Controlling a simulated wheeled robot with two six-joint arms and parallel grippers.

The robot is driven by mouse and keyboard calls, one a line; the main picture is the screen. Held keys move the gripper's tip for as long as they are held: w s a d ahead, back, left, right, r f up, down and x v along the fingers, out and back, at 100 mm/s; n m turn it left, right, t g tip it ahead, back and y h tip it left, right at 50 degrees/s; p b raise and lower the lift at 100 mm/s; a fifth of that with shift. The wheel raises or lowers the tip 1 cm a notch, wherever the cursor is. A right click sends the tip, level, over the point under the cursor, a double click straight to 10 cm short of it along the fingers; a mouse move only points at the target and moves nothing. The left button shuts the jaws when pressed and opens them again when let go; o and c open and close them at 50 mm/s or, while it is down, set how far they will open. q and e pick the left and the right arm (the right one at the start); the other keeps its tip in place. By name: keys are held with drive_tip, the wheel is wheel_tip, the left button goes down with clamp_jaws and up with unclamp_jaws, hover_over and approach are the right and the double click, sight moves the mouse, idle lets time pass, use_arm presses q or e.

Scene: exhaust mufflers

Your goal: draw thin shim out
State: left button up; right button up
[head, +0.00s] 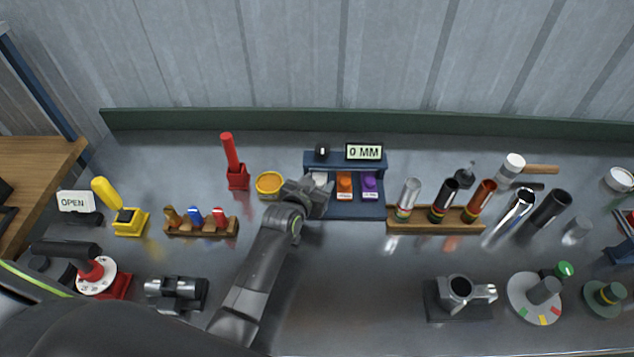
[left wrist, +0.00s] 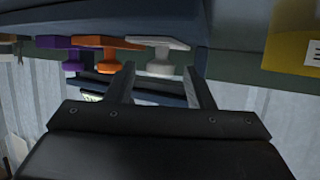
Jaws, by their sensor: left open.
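A blue shim rack (head: 345,208) with a small "0 MM" display (head: 364,152) stands at the back middle of the bench. It holds three tabs: a white one (head: 320,178), an orange one (head: 344,184) and a purple one (head: 370,185). I cannot tell from their labels which is thin. My left gripper (head: 316,190) is at the rack's left side and partly covers the white tab. In the left wrist view, which looks upside down, the open fingers (left wrist: 163,88) point at the white tab (left wrist: 158,70), which shows between and beyond their tips. My right gripper is out of view.
A yellow round tin (head: 269,184) and a red tool in its stand (head: 237,178) are left of my gripper. A wooden rack with several tubes (head: 436,225) stands close right of the shim rack.

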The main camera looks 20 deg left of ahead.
use_arm(q)
drive_tip(key=shift+w, duration=0.1)
drive_tip(key=shift+c, duration=0.3)
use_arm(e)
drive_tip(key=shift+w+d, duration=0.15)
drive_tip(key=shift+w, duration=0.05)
use_arm(q)
clamp_jaws()
